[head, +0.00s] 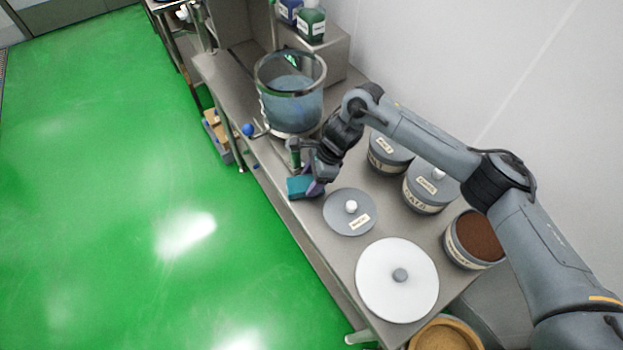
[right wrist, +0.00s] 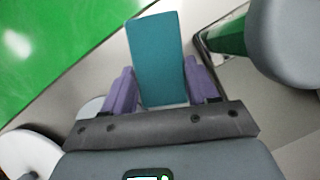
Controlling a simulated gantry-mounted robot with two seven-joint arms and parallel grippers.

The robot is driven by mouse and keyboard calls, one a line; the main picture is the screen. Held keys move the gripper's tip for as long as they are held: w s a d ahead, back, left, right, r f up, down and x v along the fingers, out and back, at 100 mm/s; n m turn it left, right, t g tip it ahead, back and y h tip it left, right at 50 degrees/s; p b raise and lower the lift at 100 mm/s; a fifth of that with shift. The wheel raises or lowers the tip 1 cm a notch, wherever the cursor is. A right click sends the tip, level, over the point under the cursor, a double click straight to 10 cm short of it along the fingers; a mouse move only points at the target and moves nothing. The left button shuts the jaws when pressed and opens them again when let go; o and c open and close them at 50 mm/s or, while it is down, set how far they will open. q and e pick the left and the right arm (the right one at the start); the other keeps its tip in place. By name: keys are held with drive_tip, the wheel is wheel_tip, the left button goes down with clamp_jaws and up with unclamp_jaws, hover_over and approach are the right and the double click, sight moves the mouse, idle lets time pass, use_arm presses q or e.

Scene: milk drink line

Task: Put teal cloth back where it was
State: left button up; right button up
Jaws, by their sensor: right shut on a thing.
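The teal cloth (head: 299,187) is a folded block near the left edge of the steel table. It also shows in the right wrist view (right wrist: 157,52), upright between the purple fingers. My right gripper (head: 314,186) is shut on it, above or at the table top; I cannot tell whether the cloth touches the steel. My left gripper is not in view.
A glass vessel (head: 290,105) with bluish content stands just behind my right gripper, with a blue ball knob (head: 248,130) at its left. A grey lid (head: 350,212) and a white lid (head: 397,280) lie in front. Labelled tubs (head: 425,195) stand to the right.

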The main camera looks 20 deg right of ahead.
drive_tip(key=shift+f, duration=0.2)
drive_tip(key=o, duration=0.7)
drive_tip(key=shift+o, duration=0.2)
drive_tip(key=shift+r, duration=0.2)
drive_tip(key=p+v, duration=0.2)
drive_tip(key=v, duration=0.9)
drive_tip(key=shift+d+r, duration=0.3)
drive_tip(key=shift+r, duration=0.05)
drive_tip(key=shift+s+r, duration=0.1)
